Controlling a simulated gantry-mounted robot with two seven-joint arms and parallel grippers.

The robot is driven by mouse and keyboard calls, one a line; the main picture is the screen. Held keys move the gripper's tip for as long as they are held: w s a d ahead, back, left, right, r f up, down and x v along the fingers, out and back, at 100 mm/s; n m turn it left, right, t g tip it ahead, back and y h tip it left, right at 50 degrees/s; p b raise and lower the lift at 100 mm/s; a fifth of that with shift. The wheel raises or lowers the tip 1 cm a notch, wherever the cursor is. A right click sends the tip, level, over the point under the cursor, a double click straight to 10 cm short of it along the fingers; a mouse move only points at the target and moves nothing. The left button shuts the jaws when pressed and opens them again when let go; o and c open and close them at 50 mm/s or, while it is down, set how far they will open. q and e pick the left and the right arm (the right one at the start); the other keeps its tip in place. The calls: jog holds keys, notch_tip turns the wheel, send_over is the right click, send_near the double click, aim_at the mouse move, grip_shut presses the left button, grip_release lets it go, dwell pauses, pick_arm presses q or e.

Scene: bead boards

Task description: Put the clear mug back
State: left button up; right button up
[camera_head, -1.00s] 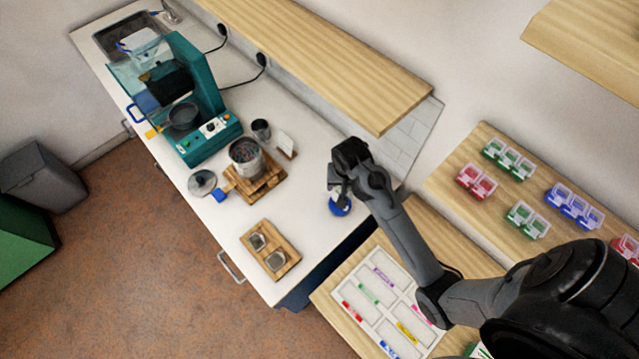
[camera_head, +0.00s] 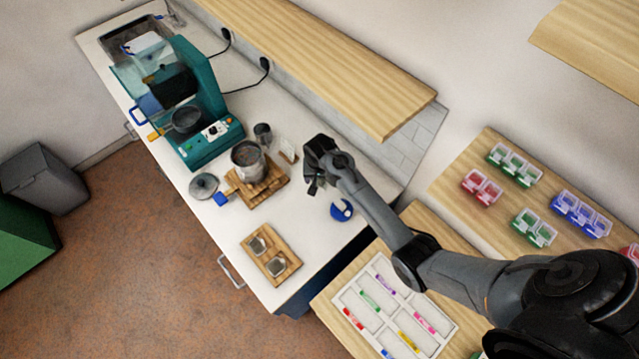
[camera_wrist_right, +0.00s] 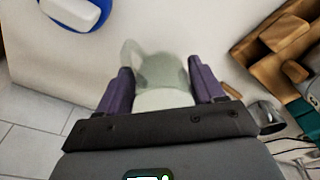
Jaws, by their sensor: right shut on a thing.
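The clear mug (camera_wrist_right: 160,68) is between the two purple-padded fingers of my right gripper (camera_wrist_right: 162,88) in the right wrist view, with its handle toward the upper left. The gripper is shut on it, above the white counter. In the head view my right gripper (camera_head: 314,182) is over the counter, up and left of a round blue item. The mug is hard to make out there against the dark fingers. My left gripper is in neither current view.
The round blue item with a white part (camera_head: 342,210) sits near the counter's right edge. A wooden board (camera_head: 287,272) with two small vessels is at the front. A metal pot (camera_head: 247,157) stands on another board beside a teal machine (camera_head: 205,100). A wooden shelf (camera_head: 330,75) overhangs the back.

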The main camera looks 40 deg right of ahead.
aim_at(319, 184)
notch_tip(319, 184, down, 4)
jog(key=shift+r, duration=0.2)
jog(key=shift+f, duration=0.1)
jog(key=shift+f, duration=0.15)
jog(key=o, duration=1.1)
jog(key=shift+c, duration=0.2)
